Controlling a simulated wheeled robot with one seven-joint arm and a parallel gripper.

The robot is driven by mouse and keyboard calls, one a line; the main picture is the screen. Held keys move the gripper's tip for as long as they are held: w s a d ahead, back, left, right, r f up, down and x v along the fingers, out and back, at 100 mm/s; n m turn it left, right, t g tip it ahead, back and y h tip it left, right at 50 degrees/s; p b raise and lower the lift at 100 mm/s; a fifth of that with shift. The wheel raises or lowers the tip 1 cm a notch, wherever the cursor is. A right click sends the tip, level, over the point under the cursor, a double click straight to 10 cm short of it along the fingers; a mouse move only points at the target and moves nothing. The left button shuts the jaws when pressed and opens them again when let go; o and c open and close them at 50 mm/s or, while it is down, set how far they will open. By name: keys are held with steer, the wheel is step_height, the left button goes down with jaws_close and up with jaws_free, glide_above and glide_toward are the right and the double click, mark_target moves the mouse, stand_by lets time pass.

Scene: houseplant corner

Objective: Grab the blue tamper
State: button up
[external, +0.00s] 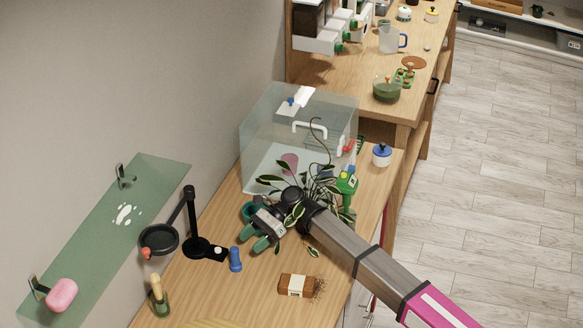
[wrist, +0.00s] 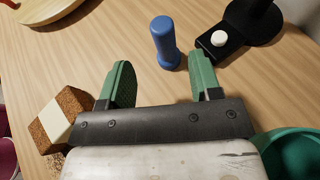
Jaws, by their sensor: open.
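The blue tamper (external: 235,259) stands upright on the wooden table, just right of the black lamp-like stand's foot in the external view. In the wrist view the tamper (wrist: 165,42) stands beyond my fingertips, in line with the gap between the two green fingers. My gripper (external: 256,243) is open and empty above the table, to the right of and behind the tamper. Its fingers also show in the wrist view (wrist: 162,80), apart from each other and not touching the tamper.
A black stand (external: 197,246) with a round head is close beside the tamper. A brown block with a pale label (external: 297,285) lies in front. A leafy plant (external: 310,185) and a clear box (external: 262,125) are behind. A green glass shelf (external: 95,245) hangs at left.

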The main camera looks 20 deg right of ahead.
mark_target(231, 266)
steer(key=x, duration=0.8)
steer(key=shift+w+a+f, duration=0.15)
steer(key=shift+w+a, duration=0.05)
steer(key=shift+a, duration=0.05)
steer(key=c, duration=1)
